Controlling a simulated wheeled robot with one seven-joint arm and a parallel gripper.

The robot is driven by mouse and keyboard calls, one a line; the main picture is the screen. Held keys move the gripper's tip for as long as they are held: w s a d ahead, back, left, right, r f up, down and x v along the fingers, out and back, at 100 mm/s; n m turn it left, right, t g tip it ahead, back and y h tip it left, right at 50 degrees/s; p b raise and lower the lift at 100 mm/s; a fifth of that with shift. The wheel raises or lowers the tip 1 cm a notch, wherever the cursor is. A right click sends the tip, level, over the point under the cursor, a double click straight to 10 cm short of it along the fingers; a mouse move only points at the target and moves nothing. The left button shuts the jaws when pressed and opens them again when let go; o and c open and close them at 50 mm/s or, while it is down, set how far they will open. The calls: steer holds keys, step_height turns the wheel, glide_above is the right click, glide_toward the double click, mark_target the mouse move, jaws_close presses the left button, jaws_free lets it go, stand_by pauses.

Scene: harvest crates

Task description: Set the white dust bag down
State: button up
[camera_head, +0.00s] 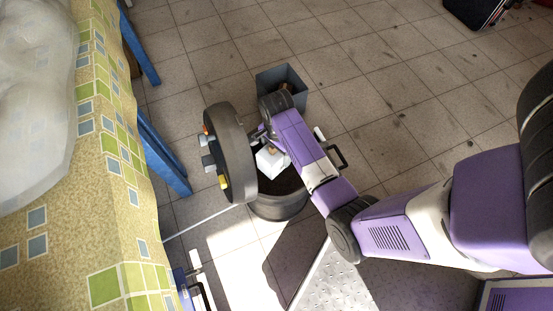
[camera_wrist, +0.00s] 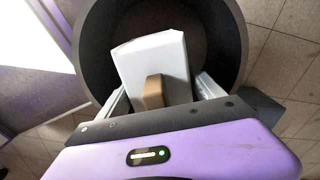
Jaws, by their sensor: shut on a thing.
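The white dust bag (camera_wrist: 152,58) is a pale boxy block with a brown tab (camera_wrist: 154,92) facing the wrist camera. My gripper (camera_wrist: 163,92) is shut on it, with one finger at each side. In the wrist view the bag is over the mouth of a dark round drum (camera_wrist: 88,48). In the head view the bag (camera_head: 272,163) shows below my gripper (camera_head: 268,143), at the mouth of the drum (camera_head: 279,209). I cannot tell whether the bag touches the drum's floor.
A dark round lid-like head (camera_head: 232,150) with orange and grey fittings is tilted at the drum's left. A grey square bin (camera_head: 296,78) stands behind. A table with a patterned cloth (camera_head: 105,180) and blue legs (camera_head: 165,160) fills the left.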

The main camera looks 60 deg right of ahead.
step_height(320, 180, down, 3)
steer(key=shift+r+b, duration=0.1)
steer(key=shift+b, duration=0.95)
step_height(320, 180, down, 10)
steer(key=b, duration=0.4)
steer(key=shift+b, duration=0.3)
steer(key=o, duration=1.4)
steer(key=shift+c, duration=0.2)
steer(key=shift+r, duration=0.1)
step_height(320, 180, up, 12)
steer(key=p, duration=0.5)
